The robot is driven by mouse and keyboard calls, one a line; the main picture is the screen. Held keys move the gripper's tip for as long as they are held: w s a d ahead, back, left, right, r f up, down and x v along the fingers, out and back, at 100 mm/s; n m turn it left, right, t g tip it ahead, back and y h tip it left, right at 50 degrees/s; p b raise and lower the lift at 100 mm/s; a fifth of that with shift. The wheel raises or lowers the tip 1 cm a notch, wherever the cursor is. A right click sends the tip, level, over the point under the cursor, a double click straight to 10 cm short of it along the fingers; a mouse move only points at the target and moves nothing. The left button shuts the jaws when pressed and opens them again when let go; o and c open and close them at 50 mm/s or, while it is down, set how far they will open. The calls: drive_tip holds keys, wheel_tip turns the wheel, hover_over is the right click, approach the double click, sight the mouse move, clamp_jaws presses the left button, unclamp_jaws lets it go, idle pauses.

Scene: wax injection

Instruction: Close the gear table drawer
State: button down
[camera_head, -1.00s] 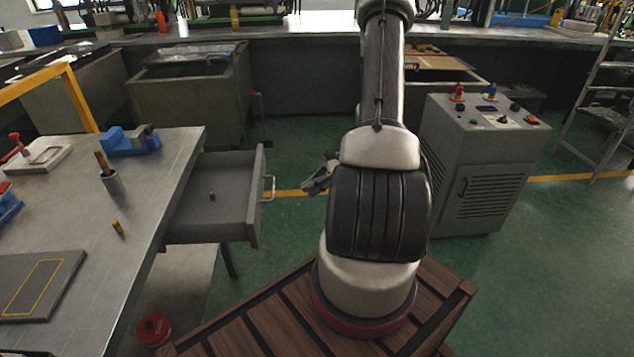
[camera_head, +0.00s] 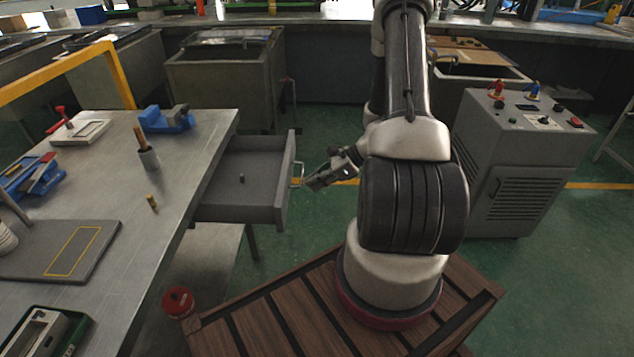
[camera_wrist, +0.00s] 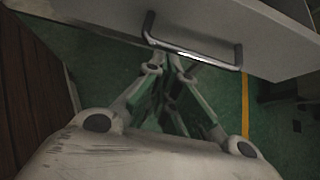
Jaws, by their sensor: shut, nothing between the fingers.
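The gear table drawer (camera_head: 284,190) is grey and stands pulled out to the right from under the metal table (camera_head: 110,205). A small dark peg-like part (camera_head: 241,178) stands inside it. The drawer's metal handle (camera_head: 298,174) is on its right-hand front face; in the wrist view the handle (camera_wrist: 195,55) crosses the top. My gripper (camera_head: 312,184) is just right of the handle at about its height. In the wrist view my gripper's fingertips (camera_wrist: 165,57) are close together and empty, near the handle's bar. I cannot tell whether they touch it.
On the table are a blue vise (camera_head: 172,119), a cup with a brown stick (camera_head: 148,158) and a flat grey board (camera_head: 70,250). A grey control cabinet (camera_head: 510,190) stands to the right. Green floor (camera_head: 318,228) is open beside the drawer.

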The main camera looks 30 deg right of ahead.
approach(225, 188)
drive_tip(key=f, duration=0.2)
drive_tip(key=a+f, duration=0.1)
drive_tip(key=shift+w+a, duration=0.1)
drive_tip(key=shift+w, duration=0.3)
drive_tip(key=shift+w+a, duration=0.4)
drive_tip(key=shift+a, duration=0.15)
drive_tip(key=shift+w+a+r, duration=0.1)
